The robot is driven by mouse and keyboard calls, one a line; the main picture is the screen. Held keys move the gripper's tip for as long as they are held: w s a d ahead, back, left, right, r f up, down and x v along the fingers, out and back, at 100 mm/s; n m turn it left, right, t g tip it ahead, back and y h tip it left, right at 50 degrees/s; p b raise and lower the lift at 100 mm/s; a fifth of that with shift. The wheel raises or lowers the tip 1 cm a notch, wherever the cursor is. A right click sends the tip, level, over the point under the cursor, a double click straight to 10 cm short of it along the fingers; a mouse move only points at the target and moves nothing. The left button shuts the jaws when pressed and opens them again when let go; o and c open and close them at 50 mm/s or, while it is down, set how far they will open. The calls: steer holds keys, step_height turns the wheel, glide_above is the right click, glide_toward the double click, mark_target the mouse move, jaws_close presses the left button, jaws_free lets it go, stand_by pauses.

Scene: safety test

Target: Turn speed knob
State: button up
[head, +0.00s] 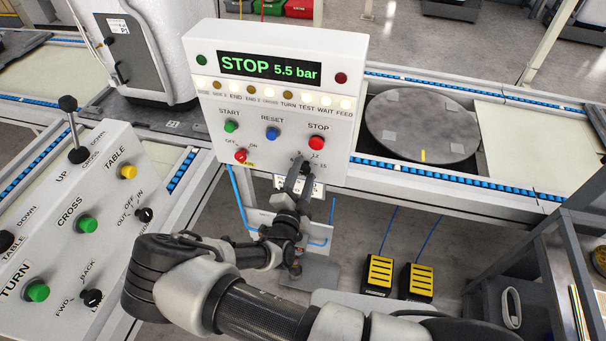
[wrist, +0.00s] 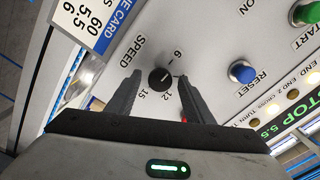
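The speed knob (wrist: 161,78) is a small black round knob on the white control panel (head: 350,60), beside the word SPEED and the numbers 6, 12 and 15. My gripper (wrist: 158,80) is open, its two dark fingers on either side of the knob with a visible gap at each side. Whether the fingertips reach past the knob's face, I cannot tell. In the head view my gripper (head: 300,172) is at the lower right of the panel and mostly covers the knob. The panel display (head: 268,69) reads STOP 5.5 bar.
The red STOP button (head: 317,143) is just above my gripper, and the blue RESET button (head: 272,133) is to its upper left. A second panel (head: 60,215) with a lever stands at left. A turntable (head: 425,125) lies at right; yellow pedals (head: 378,272) are on the floor.

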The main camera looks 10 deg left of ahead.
steer(key=s+a, duration=0.1)
steer(key=s, duration=1.6)
steer(key=shift+s+a, duration=0.15)
steer(key=shift+s, duration=0.05)
steer(key=w+d+r+m+g+h+p, duration=0.2)
steer(key=d+r+m+g+h, duration=1.05)
steer(key=m, duration=1.15)
steer(key=s+d+r+m+y+p, duration=0.1)
steer(key=s+d+r+m+y, duration=0.2)
steer(key=r+m, duration=0.7)
steer(key=s+d+r+m+y+p, duration=0.2)
steer(key=d+r+m+y, duration=0.4)
steer(key=r+m, duration=0.4)
steer(key=s+d+r+m+y+p, duration=0.1)
steer(key=s+d+r+m+y, duration=0.3)
steer(key=r+m, duration=0.6)
steer(key=s+m, duration=0.1)
steer(key=m, duration=0.4)
steer(key=shift+d+r+y, duration=0.2)
steer(key=shift+d+y, duration=0.15)
